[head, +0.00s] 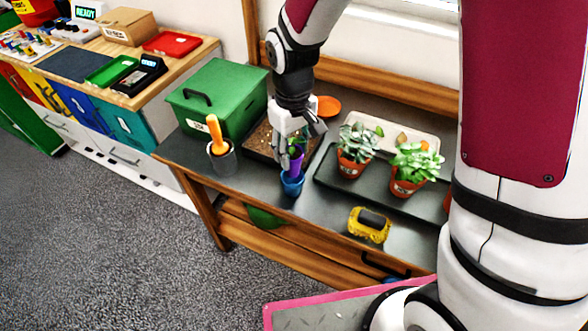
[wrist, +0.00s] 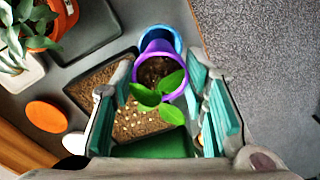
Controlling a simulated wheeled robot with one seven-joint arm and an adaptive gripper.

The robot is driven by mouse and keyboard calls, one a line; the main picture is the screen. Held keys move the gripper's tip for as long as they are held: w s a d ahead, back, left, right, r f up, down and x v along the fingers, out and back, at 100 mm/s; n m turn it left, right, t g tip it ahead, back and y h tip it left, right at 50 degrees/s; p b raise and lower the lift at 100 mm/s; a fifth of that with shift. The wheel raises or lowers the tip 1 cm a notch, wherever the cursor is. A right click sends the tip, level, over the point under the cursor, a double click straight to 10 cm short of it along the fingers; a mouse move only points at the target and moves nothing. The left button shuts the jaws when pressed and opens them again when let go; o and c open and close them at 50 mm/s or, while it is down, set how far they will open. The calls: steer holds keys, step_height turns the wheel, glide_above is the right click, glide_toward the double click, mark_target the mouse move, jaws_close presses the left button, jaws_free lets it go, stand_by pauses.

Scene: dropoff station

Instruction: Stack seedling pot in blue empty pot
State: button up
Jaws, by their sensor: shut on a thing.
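A purple seedling pot (head: 296,164) with green leaves is held by my gripper (head: 294,146), which is shut on it. In the wrist view the purple pot (wrist: 146,52) shows dark soil and a leafy seedling between the fingers of my gripper (wrist: 160,86). The blue pot (head: 291,187) stands upright on the dark bench top, directly below the purple pot. In the wrist view the blue pot's rim (wrist: 168,33) shows beyond the purple pot's far side. The purple pot's lower end meets the blue pot's opening in the picture; how deep it sits is hidden.
A soil tray (head: 258,146) lies behind the pots. A green box (head: 222,100) and a grey cup (head: 222,160) with an orange-handled tool stand left. Two potted plants (head: 352,168) stand on a black tray (head: 330,187) to the right. A yellow-and-black object (head: 370,225) lies near the front edge.

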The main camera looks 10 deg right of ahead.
mark_target(293, 171)
steer(key=shift+f, duration=3.2)
steer(key=shift+f, duration=0.1)
steer(key=shift+f, duration=0.15)
steer(key=shift+s+f, duration=0.15)
steer(key=shift+f, duration=0.25)
steer(key=o, duration=1.2)
steer(key=shift+f, duration=0.1)
steer(key=shift+r, duration=0.45)
step_height(293, 171, up, 13)
steer(key=shift+f, duration=0.1)
